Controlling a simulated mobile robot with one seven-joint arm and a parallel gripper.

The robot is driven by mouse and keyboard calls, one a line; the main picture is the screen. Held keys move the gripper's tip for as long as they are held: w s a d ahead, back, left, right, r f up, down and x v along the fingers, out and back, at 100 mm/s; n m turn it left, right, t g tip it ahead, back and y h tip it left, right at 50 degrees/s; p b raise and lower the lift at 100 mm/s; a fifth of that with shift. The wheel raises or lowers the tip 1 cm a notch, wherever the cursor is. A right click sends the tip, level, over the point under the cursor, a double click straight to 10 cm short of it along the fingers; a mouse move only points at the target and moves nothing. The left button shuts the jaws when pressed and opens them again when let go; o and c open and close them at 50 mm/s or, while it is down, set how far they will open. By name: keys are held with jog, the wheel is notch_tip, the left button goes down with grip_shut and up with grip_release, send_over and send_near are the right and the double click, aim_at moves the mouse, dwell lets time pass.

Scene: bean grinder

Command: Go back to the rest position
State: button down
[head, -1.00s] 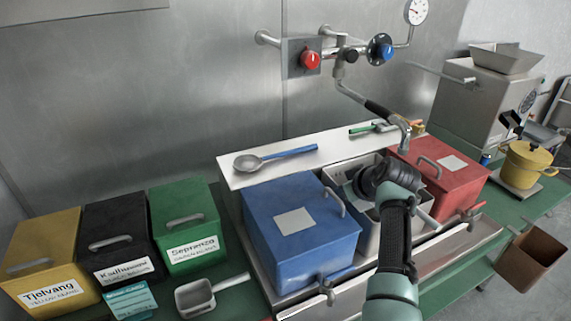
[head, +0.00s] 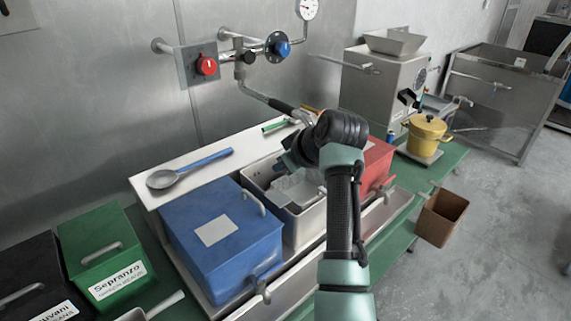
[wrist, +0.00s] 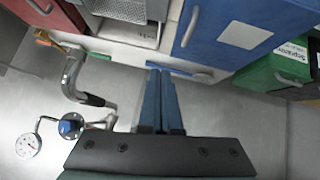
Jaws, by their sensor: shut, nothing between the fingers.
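My gripper (wrist: 160,75) has its two blue fingers closed together with nothing between them in the wrist view. In the head view my gripper (head: 288,162) is partly hidden by my wrist. It is above the open grey basin (head: 290,222) between the blue box (head: 215,232) and the red box (head: 377,165). My arm rises from the bottom of the head view and covers part of the basin and the red box.
The faucet spout (head: 268,98) and valves are close behind my gripper. A spoon with a blue handle (head: 200,165) lies on the white shelf. A yellow pot (head: 427,130) and the grinder (head: 382,85) stand to the right. A brown bin (head: 441,218) hangs at the counter edge.

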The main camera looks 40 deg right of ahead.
jog(key=shift+s+r, duration=0.4)
jog(key=shift+r, duration=0.1)
jog(key=w+a+r+t+h, duration=0.25)
jog(key=a+r+t, duration=0.65)
jog(key=a+r, duration=1.15)
jog(key=s+a+r+m+t+y, duration=0.1)
jog(key=s+a+r+t+y, duration=0.2)
jog(key=s+a+r+t, duration=0.6)
jog(key=s+a+r, duration=0.6)
jog(key=s+r, duration=0.3)
jog(key=s, duration=0.1)
jog(key=shift+a+r+y, duration=0.2)
jog(key=shift+r+y, duration=0.1)
jog(key=shift+y, duration=0.05)
jog(key=shift+s, duration=0.1)
